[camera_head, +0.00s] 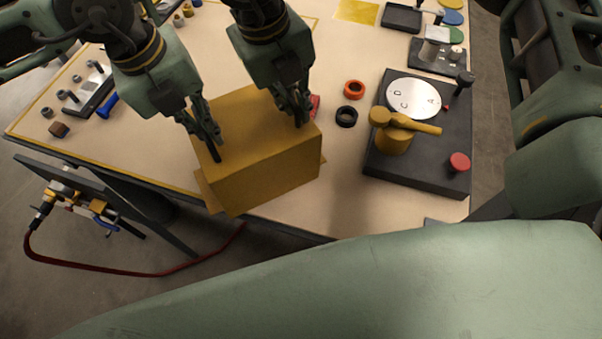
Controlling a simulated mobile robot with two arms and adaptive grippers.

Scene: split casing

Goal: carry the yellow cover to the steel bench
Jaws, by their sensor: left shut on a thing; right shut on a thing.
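The yellow cover (262,175) is a box shape at the near edge of the beige-topped table, left of the picture's middle. My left gripper (212,146) is shut on its left upper side, and my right gripper (299,112) is shut on its right upper side. Nothing in view is clearly a steel bench.
Right of the cover, an orange ring (354,89) and a black ring (346,117) lie on the tabletop (335,200). A dark fixture plate (410,176) with a white lettered disc (413,98) and a red button (459,162) stands further right. A red hose (150,274) hangs at lower left.

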